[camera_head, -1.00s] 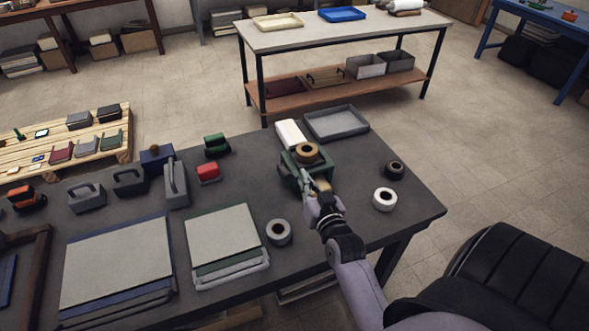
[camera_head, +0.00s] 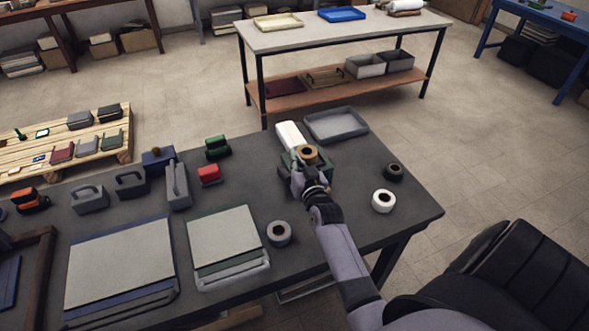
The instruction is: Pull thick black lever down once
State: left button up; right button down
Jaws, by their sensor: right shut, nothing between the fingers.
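A green machine (camera_head: 322,171) with a brown tape roll (camera_head: 307,154) on it stands near the back edge of the dark table. My right gripper (camera_head: 296,168) is at its left front side, shut, with no object seen in it. It overlaps the machine in the picture, and I cannot tell whether they touch. I cannot make out a thick black lever; the gripper and wrist hide part of the machine's front. My left gripper is not in view.
A white block (camera_head: 290,134) and a grey tray (camera_head: 337,124) lie behind the machine. A white roll (camera_head: 383,201), a black roll (camera_head: 394,172) and a grey roll (camera_head: 279,233) lie around it. Stacked boards (camera_head: 222,235) and a red block (camera_head: 209,174) are to the left.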

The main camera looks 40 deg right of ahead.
aim_at(286, 176)
jog(key=shift+s+a+f, duration=0.15)
jog(key=shift+f, duration=0.45)
jog(key=shift+s+a+f, duration=0.1)
jog(key=shift+f, duration=0.45)
jog(key=shift+s+a+f, duration=0.2)
jog(key=shift+s+f, duration=0.15)
jog(key=shift+f, duration=0.3)
